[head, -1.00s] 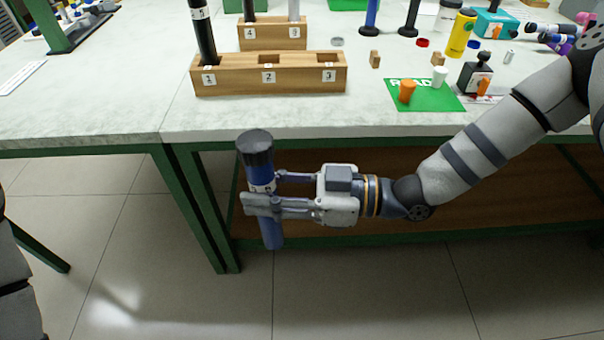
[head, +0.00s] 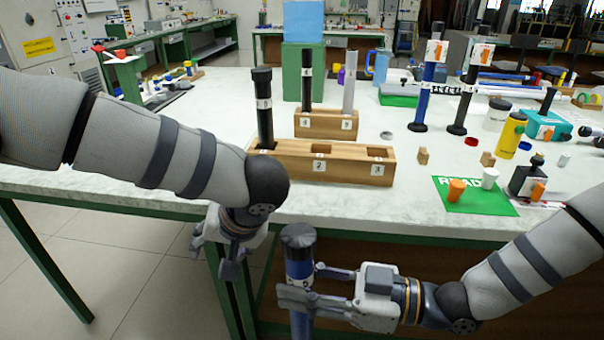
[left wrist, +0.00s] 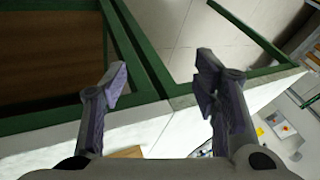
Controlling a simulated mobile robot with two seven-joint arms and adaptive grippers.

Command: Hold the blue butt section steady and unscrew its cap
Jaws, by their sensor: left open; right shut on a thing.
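The blue butt section (head: 300,268) stands nearly upright in the head view, in front of the table's front edge. Its dark cap (head: 298,237) is on its top end. My right gripper (head: 300,292) is shut on the blue section below the cap, coming from the right. My left gripper (head: 222,255) hangs left of the section, apart from it, with its fingers pointing down. In the left wrist view my left gripper (left wrist: 165,85) is open with nothing between its fingers. The blue section does not show in that view.
A wooden rack (head: 330,163) with numbered slots stands near the table's front edge, a black rod (head: 264,110) in its left slot. A second rack (head: 326,124) is behind it. A green mat (head: 478,198) with small caps, a black bottle (head: 527,178) and a yellow bottle (head: 511,135) stand at right.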

